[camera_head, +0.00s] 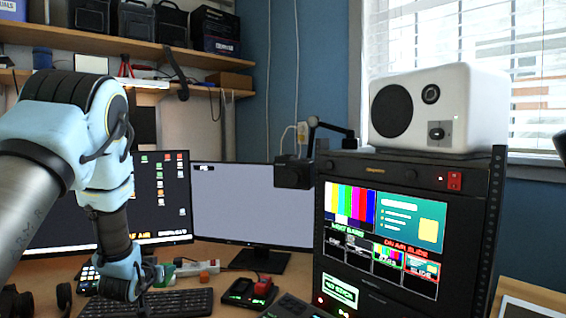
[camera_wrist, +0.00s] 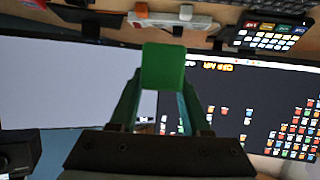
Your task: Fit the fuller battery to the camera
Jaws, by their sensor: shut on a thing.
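My gripper (camera_wrist: 160,90) is shut on a green block-shaped battery (camera_wrist: 163,66), which stands out between the fingertips. In the head view my gripper (camera_head: 152,274) is low over the desk, left of centre, with the green battery (camera_head: 166,271) at its tip. A black charger (camera_head: 238,291) with green lit marks lies on the desk to the right, and a red battery (camera_head: 264,284) sits on it. A black box-shaped device on a jointed arm, seemingly the camera (camera_head: 293,172), hangs beside the rack. Its battery mount cannot be made out. The held battery's charge level is not visible.
Two monitors (camera_head: 253,206) stand behind the desk. A black rack (camera_head: 400,230) with lit screens and a white speaker (camera_head: 437,108) on top blocks the right. A keyboard (camera_head: 160,304) and a white power strip (camera_head: 197,268) lie near my gripper. Shelves are above.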

